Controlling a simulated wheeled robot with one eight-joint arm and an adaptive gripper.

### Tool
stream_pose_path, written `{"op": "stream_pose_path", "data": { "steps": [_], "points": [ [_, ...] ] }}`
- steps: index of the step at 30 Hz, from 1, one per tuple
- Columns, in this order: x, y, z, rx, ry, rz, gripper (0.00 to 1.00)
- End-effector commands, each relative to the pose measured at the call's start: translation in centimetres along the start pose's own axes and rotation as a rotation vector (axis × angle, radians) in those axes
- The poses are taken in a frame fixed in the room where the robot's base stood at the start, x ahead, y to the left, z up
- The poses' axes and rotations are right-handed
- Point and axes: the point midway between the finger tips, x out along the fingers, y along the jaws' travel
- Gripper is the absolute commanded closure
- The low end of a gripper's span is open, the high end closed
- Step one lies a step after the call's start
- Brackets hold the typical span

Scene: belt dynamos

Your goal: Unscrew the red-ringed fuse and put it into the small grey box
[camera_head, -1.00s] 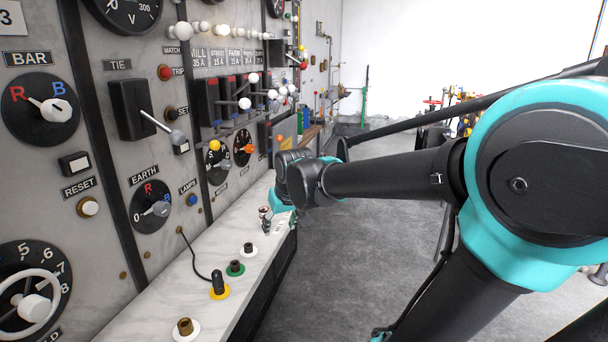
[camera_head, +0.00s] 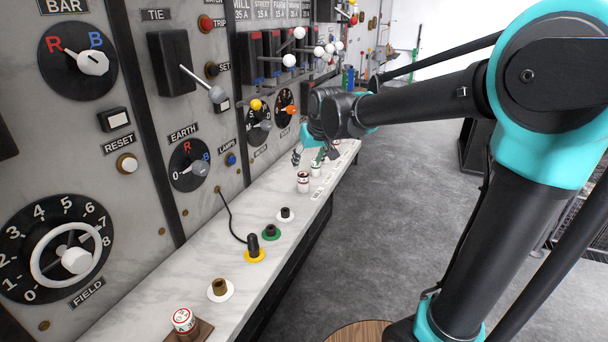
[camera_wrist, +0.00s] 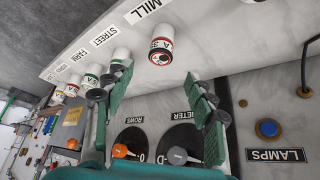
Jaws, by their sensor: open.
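A white fuse with a red ring (camera_wrist: 160,45) stands on the pale ledge beside the MILL label in the wrist view. It also shows in the head view (camera_head: 303,182). A similar red-marked fuse (camera_head: 183,320) stands on a brown block at the near end of the ledge. My gripper (camera_wrist: 158,75) is open, its green fingers spread and empty; the MILL fuse appears beyond their tips, apart from them. In the head view my gripper (camera_head: 307,157) is just behind that fuse, over the ledge. I cannot make out the small grey box for certain.
More fuses, including a green-ringed one (camera_wrist: 121,58), stand in a row along the ledge (camera_head: 150,300). Several studs, such as the brown one (camera_head: 219,288), line its near part. Knobs and levers project from the panel (camera_head: 130,200).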

Motion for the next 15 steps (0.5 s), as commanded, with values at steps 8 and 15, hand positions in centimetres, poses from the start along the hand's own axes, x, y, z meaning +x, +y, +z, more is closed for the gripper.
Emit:
{"op": "stream_pose_path", "data": {
  "steps": [8, 15],
  "points": [
    [5.0, 0.0, -0.1, 0.000, 0.000, 0.000, 0.44],
    [7.8, 0.0, 0.0, 0.000, 0.000, 0.000, 0.44]
  ]
}}
